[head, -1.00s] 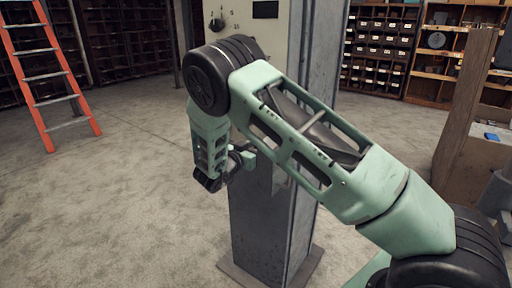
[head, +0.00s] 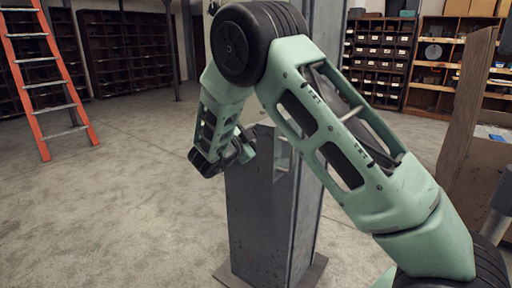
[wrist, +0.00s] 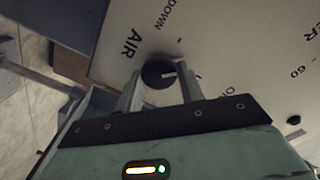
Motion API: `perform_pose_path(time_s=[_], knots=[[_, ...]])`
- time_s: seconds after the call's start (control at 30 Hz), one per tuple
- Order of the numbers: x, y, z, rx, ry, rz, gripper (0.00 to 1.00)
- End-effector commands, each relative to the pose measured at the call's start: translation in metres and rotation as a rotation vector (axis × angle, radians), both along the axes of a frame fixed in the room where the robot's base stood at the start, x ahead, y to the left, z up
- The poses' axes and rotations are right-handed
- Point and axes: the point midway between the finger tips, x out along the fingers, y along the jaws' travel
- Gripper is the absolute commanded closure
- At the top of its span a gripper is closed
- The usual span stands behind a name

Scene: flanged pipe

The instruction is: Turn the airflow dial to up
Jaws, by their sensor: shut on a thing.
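The airflow dial (wrist: 157,73) is a round black knob with a pale pointer line on a light panel (wrist: 235,60) in the wrist view. "AIR" and "DOWN" are printed near it, turned at an angle. The pointer line faces right in the picture. My gripper (wrist: 160,90) has one finger on each side of the dial and is shut on it. In the head view my gripper (head: 243,147) is beside the grey column, and the dial is hidden there.
More lettering and a small black knob (wrist: 293,120) are on the panel at right. A grey column (head: 265,210) stands on the floor before me. An orange ladder (head: 45,80) is at left, and a wooden post (head: 465,120) at right. Floor at left is clear.

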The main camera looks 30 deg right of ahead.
Motion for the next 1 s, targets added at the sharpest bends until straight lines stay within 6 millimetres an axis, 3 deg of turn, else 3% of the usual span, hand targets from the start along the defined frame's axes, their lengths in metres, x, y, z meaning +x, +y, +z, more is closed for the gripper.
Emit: perform_pose_path(time_s=[0.03, 0.6, 1.0], knots=[[-0.0005, 0.0, -0.0077, 0.017, -0.045, -0.001, 0.85], [-0.0017, -0.0004, -0.0094, 0.192, -0.528, -0.002, 0.85], [-0.0018, 0.0, -0.0065, 0.262, -0.716, -0.002, 0.85]])
